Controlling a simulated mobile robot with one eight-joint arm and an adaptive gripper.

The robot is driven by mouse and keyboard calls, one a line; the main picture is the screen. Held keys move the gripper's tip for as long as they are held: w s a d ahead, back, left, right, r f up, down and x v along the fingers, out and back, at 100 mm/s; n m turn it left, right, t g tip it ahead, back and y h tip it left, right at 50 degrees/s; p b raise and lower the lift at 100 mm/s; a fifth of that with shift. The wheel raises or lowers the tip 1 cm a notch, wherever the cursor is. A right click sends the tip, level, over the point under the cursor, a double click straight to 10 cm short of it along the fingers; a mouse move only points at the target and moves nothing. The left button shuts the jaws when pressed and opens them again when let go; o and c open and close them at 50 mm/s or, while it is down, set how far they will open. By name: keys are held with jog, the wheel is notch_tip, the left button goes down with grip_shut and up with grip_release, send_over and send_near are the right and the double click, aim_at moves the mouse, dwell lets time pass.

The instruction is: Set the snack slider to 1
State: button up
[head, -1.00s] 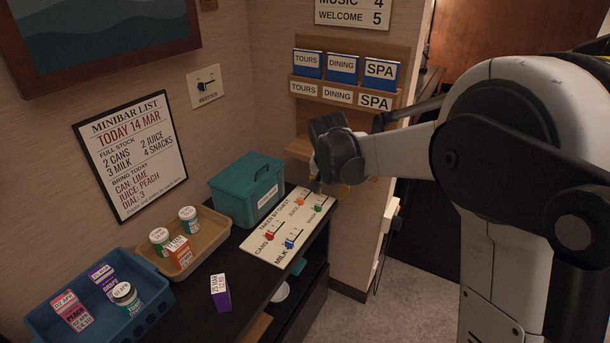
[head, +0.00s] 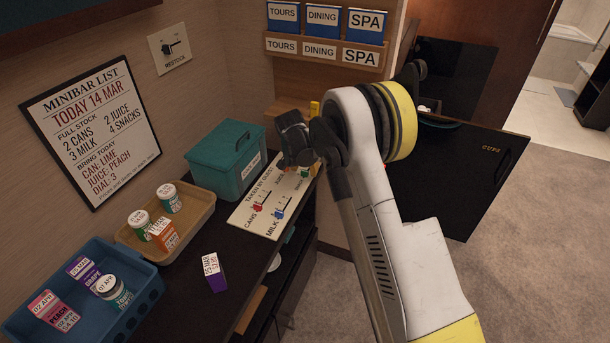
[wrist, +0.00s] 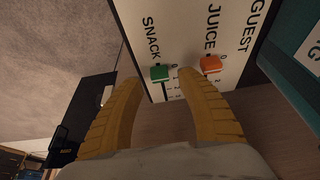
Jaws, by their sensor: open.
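The snack slider has a green knob (wrist: 159,73) on the white "taken by guest" panel (head: 243,219). In the wrist view the knob sits beside the 0 mark, at the end of its slot nearest the SNACK label. My gripper (wrist: 158,78) is open, its two yellow fingers spread on either side of the green knob in that view. I cannot tell whether they touch it. In the head view my dark gripper (head: 292,138) is over the far end of the panel and partly hides the knobs there.
The orange juice knob (wrist: 210,64) is close beside the right finger. The red cans knob (head: 253,210) and blue milk knob (head: 279,214) are nearer on the panel. A teal box (head: 215,165) stands left of the panel. A purple carton (head: 214,275) stands on the counter.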

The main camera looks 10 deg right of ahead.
aim_at(309, 169)
jog(key=shift+x, duration=0.9)
grip_shut()
jog(key=shift+w+d, duration=0.8)
jog(key=shift+w, duration=0.25)
grip_release()
